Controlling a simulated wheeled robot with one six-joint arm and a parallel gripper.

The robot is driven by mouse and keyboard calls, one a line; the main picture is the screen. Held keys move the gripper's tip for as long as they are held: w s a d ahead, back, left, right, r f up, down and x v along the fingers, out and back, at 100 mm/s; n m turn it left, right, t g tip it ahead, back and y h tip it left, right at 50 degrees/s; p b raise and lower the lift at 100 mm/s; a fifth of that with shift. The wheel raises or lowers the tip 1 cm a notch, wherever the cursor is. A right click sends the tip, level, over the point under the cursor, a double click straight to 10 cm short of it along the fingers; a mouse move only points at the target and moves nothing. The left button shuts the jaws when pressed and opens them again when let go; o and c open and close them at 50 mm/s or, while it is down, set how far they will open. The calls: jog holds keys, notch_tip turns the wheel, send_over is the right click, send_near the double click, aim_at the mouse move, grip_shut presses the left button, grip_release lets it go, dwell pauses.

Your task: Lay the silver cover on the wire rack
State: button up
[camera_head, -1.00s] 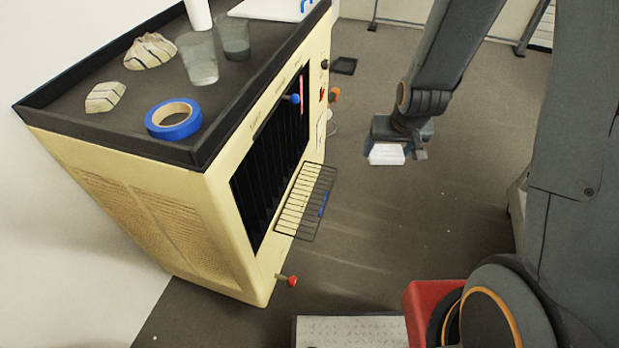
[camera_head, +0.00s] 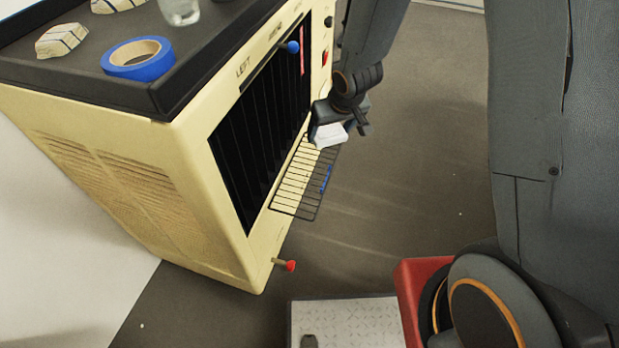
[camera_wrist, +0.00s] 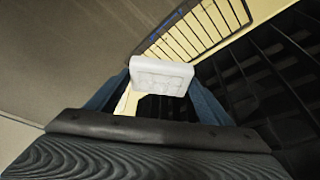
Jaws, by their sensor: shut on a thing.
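The silver cover, a small pale block, is in my gripper (camera_head: 318,128). The cover (camera_head: 329,135) shows at the gripper's tip in the head view, and between the two fingers in the wrist view (camera_wrist: 161,75). My gripper is shut on it. The wire rack (camera_head: 296,185) sticks out from the front of the cream machine, with a blue mark on its outer edge. It also shows beyond the cover in the wrist view (camera_wrist: 205,28). The cover is by the rack's far end in the head view; I cannot tell its height above the wires.
The cream machine (camera_head: 130,190) has a dark slatted opening (camera_head: 255,140) behind the rack. A blue knob (camera_head: 292,47) and a red knob (camera_head: 290,266) stick out of its front. Blue tape (camera_head: 155,68) lies on top. The floor right of the rack is clear.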

jog(key=n+b, duration=0.1)
jog(key=b, duration=0.3)
send_over(308, 169)
jog(key=s, duration=0.2)
notch_tip(308, 169, down, 6)
jog(key=f+b, duration=0.2)
jog(key=f, duration=0.1)
jog(key=d+f+b, duration=0.1)
jog(key=f, duration=0.1)
jog(key=shift+w, duration=0.25)
jog(key=shift+y, duration=0.3)
jog(key=shift+f, duration=2.3)
jog(key=shift+f+b, duration=0.15)
jog(key=shift+b, duration=0.15)
jog(key=o, duration=1.3)
jog(key=shift+c, duration=0.2)
